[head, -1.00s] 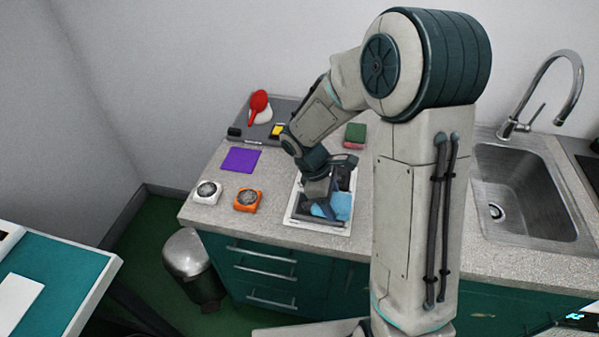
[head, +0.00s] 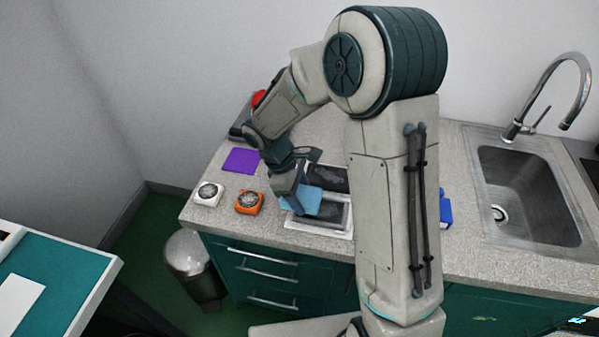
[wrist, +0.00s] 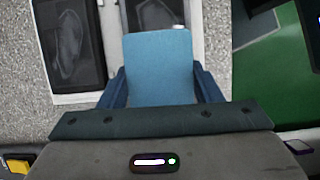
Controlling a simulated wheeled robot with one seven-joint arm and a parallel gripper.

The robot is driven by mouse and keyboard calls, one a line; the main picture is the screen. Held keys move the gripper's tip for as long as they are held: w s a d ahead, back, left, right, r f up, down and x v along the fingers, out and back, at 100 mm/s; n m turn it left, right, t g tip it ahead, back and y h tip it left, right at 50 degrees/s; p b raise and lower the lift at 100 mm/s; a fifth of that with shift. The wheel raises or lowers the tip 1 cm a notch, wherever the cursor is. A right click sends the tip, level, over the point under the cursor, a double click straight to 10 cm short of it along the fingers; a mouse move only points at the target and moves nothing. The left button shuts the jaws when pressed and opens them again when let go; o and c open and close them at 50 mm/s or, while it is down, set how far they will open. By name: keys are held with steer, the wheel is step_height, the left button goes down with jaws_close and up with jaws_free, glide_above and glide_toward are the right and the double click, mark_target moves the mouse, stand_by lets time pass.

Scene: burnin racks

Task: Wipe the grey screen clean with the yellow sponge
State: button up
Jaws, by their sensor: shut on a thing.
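My gripper (head: 287,197) is shut on a light blue flat block (head: 303,201), not a yellow one; the block also shows between the fingers in the wrist view (wrist: 158,68). It is over the left part of a white frame (head: 318,233) holding two dark grey panels. The rear panel (head: 328,178) and front panel (head: 322,213) both carry pale smears. In the wrist view, one panel (wrist: 72,45) has a broad whitish smear, and the other (wrist: 153,14) is partly hidden by the block. A small yellow thing (wrist: 17,166) shows at the wrist view's lower left; I cannot tell if it is a sponge.
A white dial timer (head: 208,193) and an orange one (head: 248,202) stand left of the frame. A purple square (head: 241,160) lies behind them. A red thing (head: 259,97) is at the back. A blue thing (head: 445,207) and the sink (head: 530,200) are at right.

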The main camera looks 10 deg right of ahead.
mark_target(302, 195)
step_height(302, 195, up, 2)
steer(key=shift+s+d+r+p, duration=0.1)
steer(key=shift+r+p, duration=0.1)
steer(key=shift+p, duration=0.4)
step_height(302, 195, up, 4)
steer(key=p, duration=0.3)
steer(key=shift+r, duration=0.2)
